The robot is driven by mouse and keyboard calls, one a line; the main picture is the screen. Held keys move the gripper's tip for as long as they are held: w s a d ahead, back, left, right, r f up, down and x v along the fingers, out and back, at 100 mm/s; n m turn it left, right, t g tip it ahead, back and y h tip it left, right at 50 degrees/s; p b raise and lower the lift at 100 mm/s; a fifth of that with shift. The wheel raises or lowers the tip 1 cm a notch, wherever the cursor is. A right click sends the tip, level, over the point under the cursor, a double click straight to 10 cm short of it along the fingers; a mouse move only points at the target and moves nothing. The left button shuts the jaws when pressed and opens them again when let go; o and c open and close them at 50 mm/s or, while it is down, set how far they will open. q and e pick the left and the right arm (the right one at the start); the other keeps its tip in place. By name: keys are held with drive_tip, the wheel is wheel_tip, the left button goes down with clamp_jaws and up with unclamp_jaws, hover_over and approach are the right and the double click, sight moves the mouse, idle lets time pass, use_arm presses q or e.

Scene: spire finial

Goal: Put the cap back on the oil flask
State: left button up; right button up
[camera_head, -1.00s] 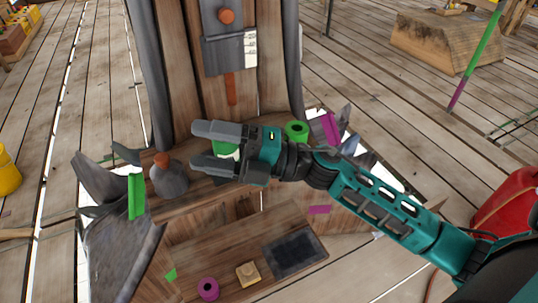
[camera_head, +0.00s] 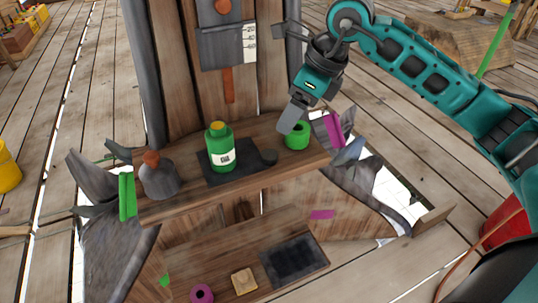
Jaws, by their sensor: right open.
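A green flask (camera_head: 221,152) with a white label and a yellow top stands upright on a dark mat (camera_head: 212,175) on the wooden shelf. A small dark round piece (camera_head: 269,157), which looks like the cap, lies on the shelf at the mat's right. My right gripper (camera_head: 288,124) points down, to the right of the flask, above and behind the dark piece. It is open and seems empty; its fingers overlap in view. Its tips are beside the left edge of a green ring (camera_head: 298,136); I cannot tell whether they touch. My left gripper is not in view.
A grey bottle with an orange top (camera_head: 157,177) stands at the shelf's left. A magenta piece (camera_head: 333,130) stands beyond the green ring. Below are a magenta ring (camera_head: 202,294), a yellowish block (camera_head: 244,281) and a dark pad (camera_head: 294,261). Wooden boards rise behind the shelf.

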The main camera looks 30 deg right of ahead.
hover_over(268, 153)
drive_tip(key=s+d, duration=0.1)
drive_tip(key=s, duration=0.1)
drive_tip(key=f, duration=0.6)
drive_tip(key=shift+s+d+f+b, duration=0.1)
drive_tip(key=shift+d+f+b, duration=0.1)
drive_tip(key=shift+f+b, duration=0.2)
drive_tip(key=shift+f, duration=0.15)
drive_tip(key=x, duration=0.5)
drive_tip(key=shift+d+f+b, duration=0.1)
drive_tip(key=shift+b, duration=0.2)
drive_tip(key=shift+f, duration=0.15)
